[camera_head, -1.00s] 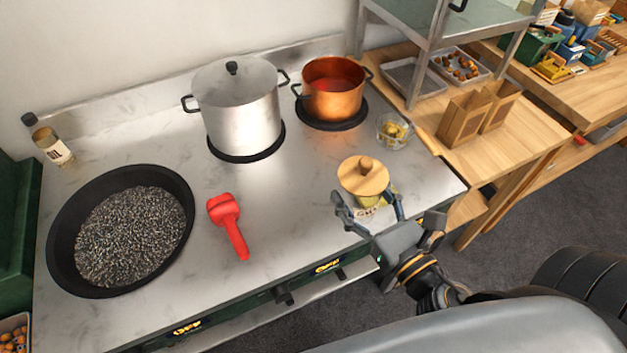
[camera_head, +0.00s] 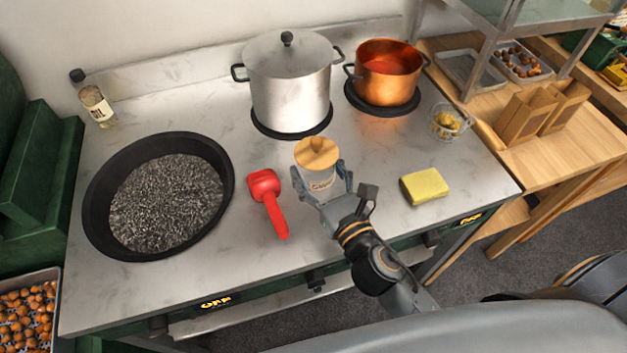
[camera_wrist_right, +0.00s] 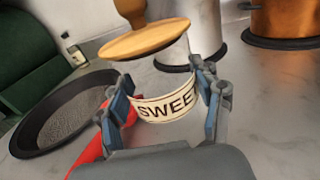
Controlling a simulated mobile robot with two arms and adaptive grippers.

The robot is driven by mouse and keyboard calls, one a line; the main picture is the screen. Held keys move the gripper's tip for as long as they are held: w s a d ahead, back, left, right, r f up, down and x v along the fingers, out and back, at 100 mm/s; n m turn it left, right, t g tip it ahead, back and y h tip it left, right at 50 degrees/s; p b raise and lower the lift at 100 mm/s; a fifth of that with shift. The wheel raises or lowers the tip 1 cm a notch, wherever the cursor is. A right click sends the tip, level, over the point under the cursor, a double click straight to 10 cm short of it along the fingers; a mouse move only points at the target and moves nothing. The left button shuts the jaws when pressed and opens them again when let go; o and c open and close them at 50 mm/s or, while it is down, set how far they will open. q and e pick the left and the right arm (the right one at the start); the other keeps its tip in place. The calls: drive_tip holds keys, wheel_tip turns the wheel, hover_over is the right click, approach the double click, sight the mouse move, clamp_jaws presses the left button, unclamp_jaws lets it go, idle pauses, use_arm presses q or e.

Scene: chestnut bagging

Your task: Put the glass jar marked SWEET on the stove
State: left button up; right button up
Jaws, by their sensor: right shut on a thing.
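The glass jar (camera_head: 318,176) has a round wooden lid with a knob and a pale band; in the right wrist view (camera_wrist_right: 165,108) the band reads SWEET. My right gripper (camera_head: 322,188) is shut on the jar, one finger on each side, and the jar looks upright. The stove (camera_head: 230,271) has a grey metal top, and the jar is over its front middle part, right of the red scoop-like tool (camera_head: 268,200). I cannot tell whether the jar's base touches the top. My left gripper is not in view.
On the stove stand a pan of dark grains (camera_head: 93,205), a steel pot (camera_head: 290,95), a copper pot (camera_head: 386,85), an oil bottle (camera_head: 98,108), a glass bowl (camera_head: 448,122) and a yellow sponge (camera_head: 424,186). Free top lies between jar and steel pot.

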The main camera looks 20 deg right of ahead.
sight(313, 182)
drive_tip(key=f, duration=0.1)
drive_tip(key=f+b, duration=0.1)
drive_tip(key=f, duration=0.1)
drive_tip(key=shift+w+a+f+b, duration=0.3)
drive_tip(key=shift+w, duration=0.05)
drive_tip(key=shift+f, duration=0.2)
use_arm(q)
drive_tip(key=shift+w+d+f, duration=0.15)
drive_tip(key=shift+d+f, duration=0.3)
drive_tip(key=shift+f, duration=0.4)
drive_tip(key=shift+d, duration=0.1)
use_arm(e)
drive_tip(key=o, duration=1.8)
drive_tip(key=shift+f, duration=0.15)
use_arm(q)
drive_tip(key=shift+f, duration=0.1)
